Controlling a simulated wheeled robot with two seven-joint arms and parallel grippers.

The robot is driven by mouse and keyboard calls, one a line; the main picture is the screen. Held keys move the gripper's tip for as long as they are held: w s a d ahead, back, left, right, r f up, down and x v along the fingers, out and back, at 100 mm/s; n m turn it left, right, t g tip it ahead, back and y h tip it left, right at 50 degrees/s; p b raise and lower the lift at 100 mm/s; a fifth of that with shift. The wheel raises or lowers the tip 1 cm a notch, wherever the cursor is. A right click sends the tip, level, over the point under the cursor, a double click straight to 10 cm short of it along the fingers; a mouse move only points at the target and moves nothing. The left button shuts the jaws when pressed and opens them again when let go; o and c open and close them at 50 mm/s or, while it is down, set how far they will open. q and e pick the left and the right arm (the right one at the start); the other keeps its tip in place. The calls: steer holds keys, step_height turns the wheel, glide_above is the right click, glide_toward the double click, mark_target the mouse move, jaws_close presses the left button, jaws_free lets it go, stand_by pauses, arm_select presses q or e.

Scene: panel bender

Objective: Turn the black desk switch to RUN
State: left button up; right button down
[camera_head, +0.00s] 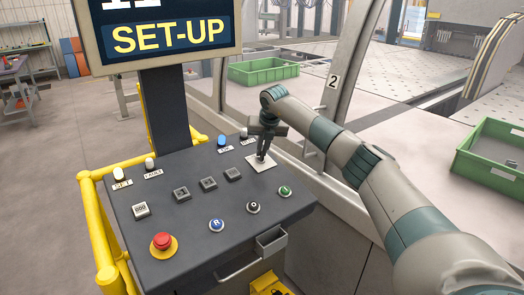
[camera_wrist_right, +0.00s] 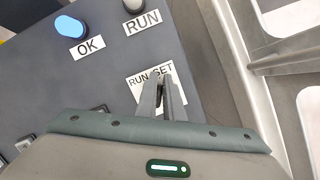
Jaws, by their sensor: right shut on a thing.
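The sloped dark desk (camera_head: 200,200) carries a white switch plate (camera_head: 259,167) near its far right corner. In the right wrist view the plate (camera_wrist_right: 137,88) reads "RUN" on the left and "SET" on the right, with the rest covered. My right gripper (camera_head: 261,155) points down at this plate and is shut on the black desk switch. The fingers hide most of the switch, so I cannot tell its angle. The screen (camera_head: 165,38) above the desk reads "SET-UP". My left gripper is not in view.
A blue OK lamp (camera_wrist_right: 68,27) and an unlit-looking RUN lamp (camera_wrist_right: 132,5) stand near the plate. A red emergency button (camera_head: 162,241) and several other buttons lie across the desk. Yellow rails (camera_head: 92,225) edge the left. Green crates (camera_head: 263,71) stand beyond the machine frame.

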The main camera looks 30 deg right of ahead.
steer(key=shift+s+a+f+n+b, duration=0.2)
steer(key=shift+f+n+b, duration=0.1)
steer(key=shift+f+n, duration=0.15)
steer(key=shift+a+f+n+y+b, duration=0.1)
steer(key=shift+f+n+y+b, duration=0.15)
steer(key=shift+n+b, duration=0.45)
steer(key=n, duration=0.2)
steer(key=n+b, duration=0.1)
steer(key=shift+a+r+n+y, duration=0.1)
steer(key=shift+a+n+y, duration=0.15)
steer(key=shift+n+y, duration=0.1)
steer(key=n, duration=0.2)
steer(key=shift+a+n, duration=0.2)
steer(key=shift+n, duration=0.2)
steer(key=shift+s+a+n+y+b, duration=0.15)
steer(key=shift+n+y+b, duration=0.3)
steer(key=shift+n, duration=1.25)
steer(key=shift+r, duration=0.1)
steer(key=c, duration=1.9)
jaws_free()
steer(key=shift+o, duration=0.2)
steer(key=shift+r, duration=0.2)
